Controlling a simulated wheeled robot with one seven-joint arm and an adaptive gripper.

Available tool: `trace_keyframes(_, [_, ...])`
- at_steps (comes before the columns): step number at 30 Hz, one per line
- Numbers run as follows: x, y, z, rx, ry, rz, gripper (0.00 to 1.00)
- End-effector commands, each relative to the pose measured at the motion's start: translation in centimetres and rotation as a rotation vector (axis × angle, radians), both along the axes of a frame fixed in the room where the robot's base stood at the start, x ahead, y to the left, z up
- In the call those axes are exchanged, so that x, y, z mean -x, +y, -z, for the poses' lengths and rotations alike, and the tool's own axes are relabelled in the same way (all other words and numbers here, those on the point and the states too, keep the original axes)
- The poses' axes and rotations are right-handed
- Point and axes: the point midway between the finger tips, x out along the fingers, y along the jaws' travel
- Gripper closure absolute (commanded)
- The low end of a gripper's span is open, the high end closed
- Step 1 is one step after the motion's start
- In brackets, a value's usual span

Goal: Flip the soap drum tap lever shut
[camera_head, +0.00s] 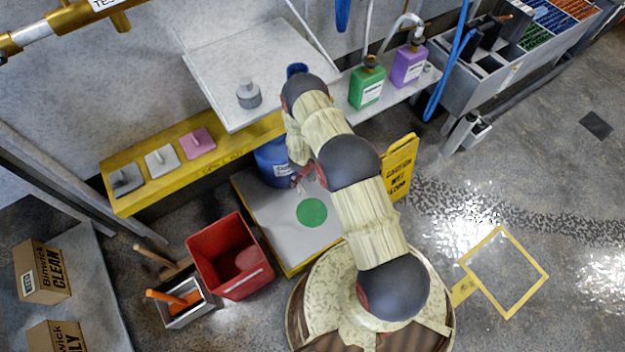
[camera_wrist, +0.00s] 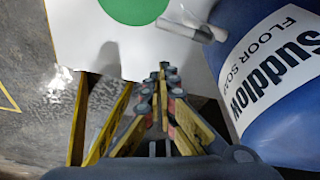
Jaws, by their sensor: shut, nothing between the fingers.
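The blue soap drum (camera_head: 270,165) stands under the shelf, partly behind my arm. In the wrist view its blue side and white "Suddlow Floor Soap" label (camera_wrist: 268,72) fill the right. The drum's tap (camera_wrist: 192,18) juts out at the top of that view, with a pale rod-like part (camera_wrist: 183,30) that looks like the lever. Whether the tap is open or shut cannot be told. My gripper (camera_wrist: 163,70) is shut and empty, just short of the tap and left of the drum, with a visible gap. In the head view my gripper is mostly hidden by my arm.
A white platform (camera_head: 265,208) with a green disc (camera_head: 311,212) lies before the drum. A red bucket (camera_head: 230,260) stands left, a yellow caution sign (camera_head: 400,167) right. A grey panel (camera_head: 215,75) and a yellow-edged shelf (camera_head: 130,200) overhang behind. Open floor lies to the right.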

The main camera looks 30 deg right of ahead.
Motion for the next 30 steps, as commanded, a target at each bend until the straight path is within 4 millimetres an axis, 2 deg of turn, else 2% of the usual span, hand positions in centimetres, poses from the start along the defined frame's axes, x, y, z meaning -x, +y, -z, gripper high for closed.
trace_keyframes(1, [0.2,0.3,-1.5,0.0,0.001,0.0,1.0])
trace_keyframes(3, [0.2,0.7,-2.7,0.0,0.002,0.002,1.0])
trace_keyframes(9, [0.4,1.5,-4.9,0.0,0.003,0.002,1.0])
trace_keyframes(14, [0.4,1.7,-5.4,0.0,0.002,0.003,1.0])
trace_keyframes(30, [0.4,1.7,-5.4,0.001,0.002,0.003,1.0])
